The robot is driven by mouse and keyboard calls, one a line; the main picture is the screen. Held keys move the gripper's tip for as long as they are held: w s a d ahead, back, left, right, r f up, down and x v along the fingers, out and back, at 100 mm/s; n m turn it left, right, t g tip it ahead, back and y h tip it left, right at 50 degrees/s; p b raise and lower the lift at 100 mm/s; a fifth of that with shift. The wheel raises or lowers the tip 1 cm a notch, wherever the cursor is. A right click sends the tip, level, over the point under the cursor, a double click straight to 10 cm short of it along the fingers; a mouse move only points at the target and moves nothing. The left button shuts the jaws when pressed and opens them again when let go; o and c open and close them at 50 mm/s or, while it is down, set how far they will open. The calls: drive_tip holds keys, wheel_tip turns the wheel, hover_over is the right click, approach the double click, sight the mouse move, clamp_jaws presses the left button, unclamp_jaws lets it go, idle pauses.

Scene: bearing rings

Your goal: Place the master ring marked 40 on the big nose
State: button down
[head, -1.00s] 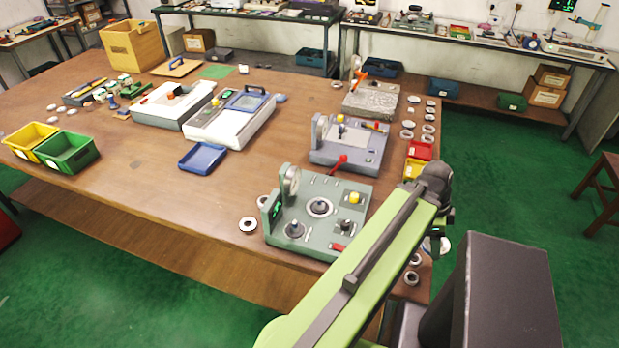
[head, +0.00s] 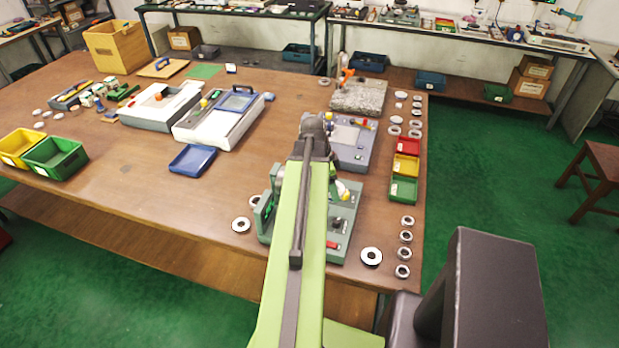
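The green fixture (head: 346,222) stands near the table's front edge, with a yellow knob and a red part on its right side. My arm crosses over it and hides its middle, so I cannot see its noses now. My gripper (head: 334,174) hangs over the fixture's back part, mostly hidden by my arm; its fingers and anything in them cannot be made out. Rings lie around the fixture: a larger one (head: 371,257) at its front right, one (head: 240,225) at its left, and several small ones (head: 407,221) further right. No marking 40 is readable.
A grey-blue fixture (head: 352,153) stands behind the green one. Red, yellow and green trays (head: 403,189) line the right edge. A grey stone block (head: 358,98) is further back. A blue tray (head: 192,159) lies left, with bare table in front of it.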

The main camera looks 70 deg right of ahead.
drive_tip(key=shift+n, duration=0.6)
drive_tip(key=w, duration=0.4)
drive_tip(key=w+a, duration=0.1)
drive_tip(key=w, duration=0.2)
drive_tip(key=shift+w+r, duration=0.1)
drive_tip(key=shift+r, duration=0.25)
wheel_tip(320, 180, down, 4)
drive_tip(key=b, duration=0.3)
drive_tip(key=shift+b, duration=0.35)
drive_tip(key=shift+f, duration=0.2)
drive_tip(key=shift+f+b, duration=2.2)
drive_tip(key=shift+b, duration=0.2)
drive_tip(key=shift+c, duration=0.3)
unclamp_jaws()
drive_tip(key=shift+r, duration=0.15)
drive_tip(key=p+v, duration=1.7)
drive_tip(key=shift+a, duration=0.3)
